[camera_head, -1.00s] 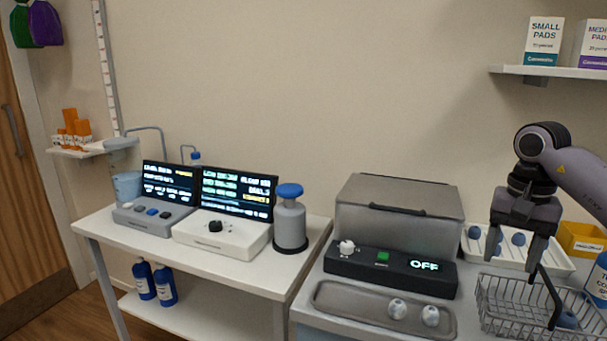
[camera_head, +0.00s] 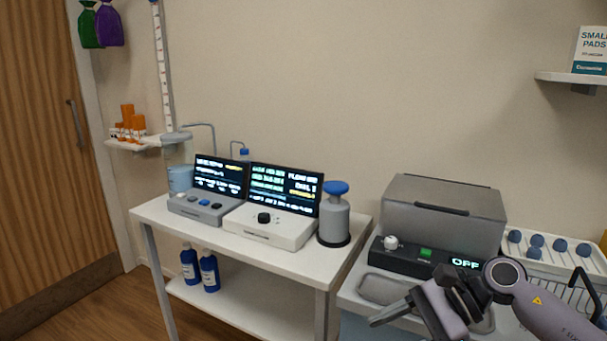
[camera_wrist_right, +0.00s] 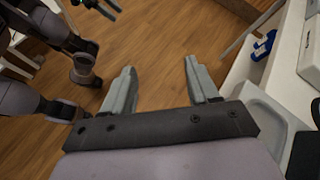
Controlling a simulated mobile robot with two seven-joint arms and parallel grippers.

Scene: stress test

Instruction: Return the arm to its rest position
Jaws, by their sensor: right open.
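My right arm comes in from the right in the head view. Its gripper (camera_head: 405,312) is low, in front of the sterilizer-like box and over the front edge of the grey tray. In the right wrist view the two grey fingers (camera_wrist_right: 160,70) stand wide apart with nothing between them, above the wooden floor. A dark pronged part at the top left of the right wrist view looks like my left gripper (camera_wrist_right: 100,8); it is cut off and its jaws are unclear. The left gripper does not show in the head view.
The grey box (camera_head: 445,205) with its OFF display stands behind the gripper. The shallow grey tray (camera_head: 380,290) is partly hidden by it. A wire basket (camera_head: 575,295) and a white rack with blue balls (camera_head: 560,258) are at right. The white table (camera_head: 165,215) carries two consoles. Floor is open at left.

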